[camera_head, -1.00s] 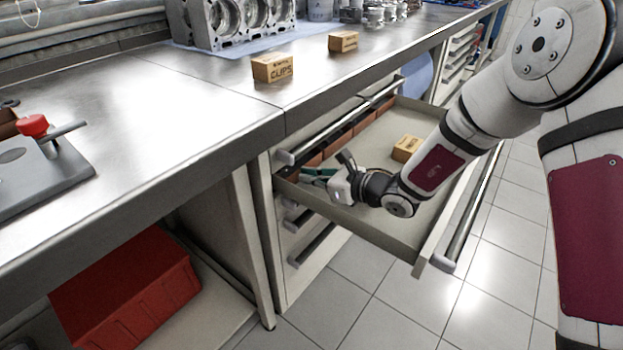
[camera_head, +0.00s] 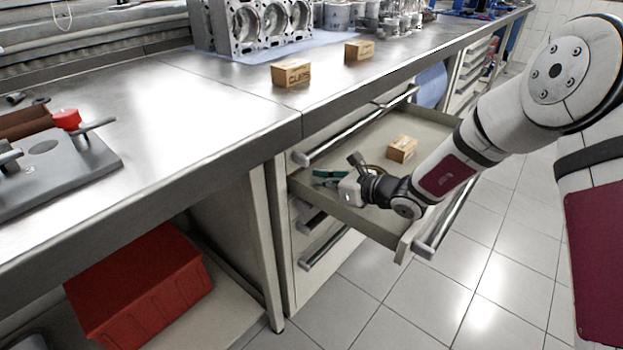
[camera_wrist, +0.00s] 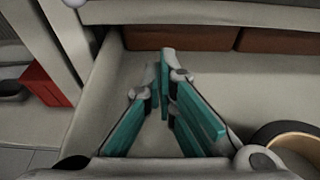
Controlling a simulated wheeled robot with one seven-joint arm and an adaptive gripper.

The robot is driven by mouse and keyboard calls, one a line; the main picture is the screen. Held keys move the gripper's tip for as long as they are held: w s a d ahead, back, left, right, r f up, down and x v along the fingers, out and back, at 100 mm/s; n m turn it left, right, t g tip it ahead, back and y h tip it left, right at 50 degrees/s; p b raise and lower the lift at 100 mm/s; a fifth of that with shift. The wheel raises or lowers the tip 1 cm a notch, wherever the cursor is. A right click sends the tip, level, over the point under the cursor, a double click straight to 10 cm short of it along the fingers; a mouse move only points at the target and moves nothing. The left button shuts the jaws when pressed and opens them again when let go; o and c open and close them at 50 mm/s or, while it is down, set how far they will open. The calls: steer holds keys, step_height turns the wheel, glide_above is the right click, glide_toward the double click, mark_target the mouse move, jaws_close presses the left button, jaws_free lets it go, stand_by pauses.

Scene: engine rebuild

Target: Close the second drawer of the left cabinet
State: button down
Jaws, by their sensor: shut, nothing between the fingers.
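The second drawer (camera_head: 370,222) of the cabinet below the bench is pulled out, with its bar handle (camera_head: 440,228) at the front. The closed top drawer's handle (camera_head: 345,140) is above it. My gripper (camera_head: 325,177) reaches over the drawer front, low over the drawer's interior near its left side. In the wrist view its teal fingers (camera_wrist: 165,75) come together at the tips with nothing between them. My wrist and forearm hide part of the drawer front; any contact there cannot be told.
In the drawer are a small cardboard box (camera_head: 402,149), a tape roll (camera_wrist: 290,145) and brown bins (camera_wrist: 180,38). The bench top (camera_head: 220,95) overhangs nearby, with two boxes and an engine block (camera_head: 255,22). A red bin (camera_head: 140,290) stands below left. Floor at right is clear.

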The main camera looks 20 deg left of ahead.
steer(key=p+v, duration=0.2)
steer(key=v, duration=0.8)
steer(key=shift+d, duration=0.15)
